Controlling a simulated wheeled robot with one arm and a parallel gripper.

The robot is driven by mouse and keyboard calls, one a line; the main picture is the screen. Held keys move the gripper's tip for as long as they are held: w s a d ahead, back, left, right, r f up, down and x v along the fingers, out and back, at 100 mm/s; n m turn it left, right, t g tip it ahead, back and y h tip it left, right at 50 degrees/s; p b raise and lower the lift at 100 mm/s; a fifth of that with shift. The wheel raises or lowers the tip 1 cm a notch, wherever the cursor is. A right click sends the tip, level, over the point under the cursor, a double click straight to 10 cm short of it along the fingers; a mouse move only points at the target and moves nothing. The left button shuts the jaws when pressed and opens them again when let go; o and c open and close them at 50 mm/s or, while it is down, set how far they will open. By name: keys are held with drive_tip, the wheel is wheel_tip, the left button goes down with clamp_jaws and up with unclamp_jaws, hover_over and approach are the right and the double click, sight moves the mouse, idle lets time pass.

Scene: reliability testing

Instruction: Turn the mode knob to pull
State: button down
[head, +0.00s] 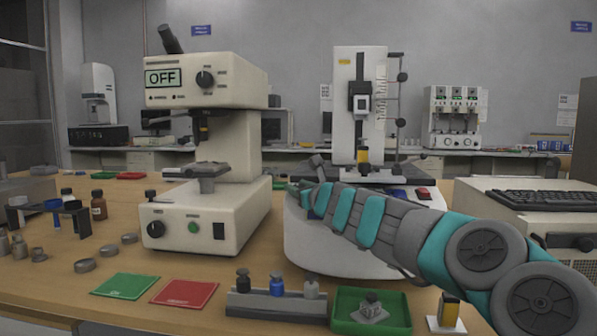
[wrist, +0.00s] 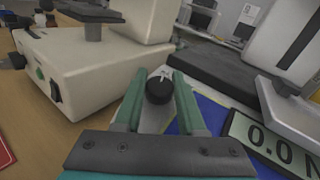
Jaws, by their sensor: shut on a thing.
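The mode knob (wrist: 159,90) is a small black round knob with a light mark at its top edge, on the front panel of the white test machine (head: 335,240). In the wrist view it sits between the two green fingers of my gripper (wrist: 160,88), which are shut on it. Any lettering around the knob is too small to read. In the head view my gripper (head: 300,192) reaches the machine's front from the right, and my arm hides the knob and most of the panel. A display reading "0.0 N" (wrist: 272,142) is right of the knob in the wrist view.
A beige machine (head: 205,215) with an "OFF" display stands close on the left. Green (head: 125,285) and red (head: 185,292) mats, a grey weight holder (head: 250,305) and a green tray (head: 345,322) lie in front. A keyboard (head: 535,198) is at right.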

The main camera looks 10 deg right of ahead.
drive_tip(key=shift+d+r+n+g+y+p, duration=0.1)
drive_tip(key=shift+r+n+g+y+p, duration=0.2)
drive_tip(key=shift+n+y+p, duration=0.6)
drive_tip(key=shift+f+y+p, duration=0.2)
drive_tip(key=shift+y+p, duration=0.1)
drive_tip(key=shift+p, duration=0.25)
drive_tip(key=c, duration=0.5)
unclamp_jaws()
drive_tip(key=shift+v, duration=3.85)
